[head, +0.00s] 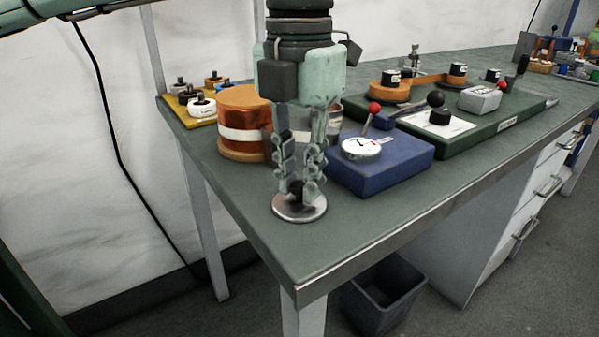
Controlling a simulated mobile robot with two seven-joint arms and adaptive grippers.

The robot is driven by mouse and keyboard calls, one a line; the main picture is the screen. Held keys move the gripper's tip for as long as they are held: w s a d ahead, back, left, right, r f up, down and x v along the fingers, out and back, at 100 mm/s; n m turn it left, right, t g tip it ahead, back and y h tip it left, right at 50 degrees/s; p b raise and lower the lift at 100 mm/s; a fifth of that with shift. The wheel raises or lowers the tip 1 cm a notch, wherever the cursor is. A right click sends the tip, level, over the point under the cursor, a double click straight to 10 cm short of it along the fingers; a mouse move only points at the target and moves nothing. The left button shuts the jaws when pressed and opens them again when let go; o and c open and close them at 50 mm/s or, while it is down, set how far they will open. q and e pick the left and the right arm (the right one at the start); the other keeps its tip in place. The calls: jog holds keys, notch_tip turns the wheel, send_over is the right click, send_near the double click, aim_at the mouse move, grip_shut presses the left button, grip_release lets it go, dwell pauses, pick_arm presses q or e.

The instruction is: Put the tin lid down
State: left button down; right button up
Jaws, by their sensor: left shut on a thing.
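The tin lid (299,208) is a small round silvery disc with a dark knob on top. It is at the near left part of the green bench top (325,232). My left gripper (297,190) points straight down and is shut on the knob. The lid looks level; whether it touches the bench or hangs just above it I cannot tell. My right gripper is not in view.
A copper-coloured roll with a white band (236,135) stands behind the lid. A blue box with a dial (385,174) is close on the right. A green board with instruments (480,127) lies beyond. The bench's front corner is bare. A dark bin (384,292) stands below.

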aim_at(300, 184)
pick_arm(q)
jog(key=shift+f, duration=0.1)
jog(key=c, duration=1.4)
grip_release()
jog(key=shift+r+p, duration=0.3)
jog(key=shift+r, duration=0.05)
notch_tip(300, 184, up, 12)
jog(key=shift+f, duration=0.15)
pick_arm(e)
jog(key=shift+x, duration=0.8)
pick_arm(q)
jog(key=shift+s, duration=0.1)
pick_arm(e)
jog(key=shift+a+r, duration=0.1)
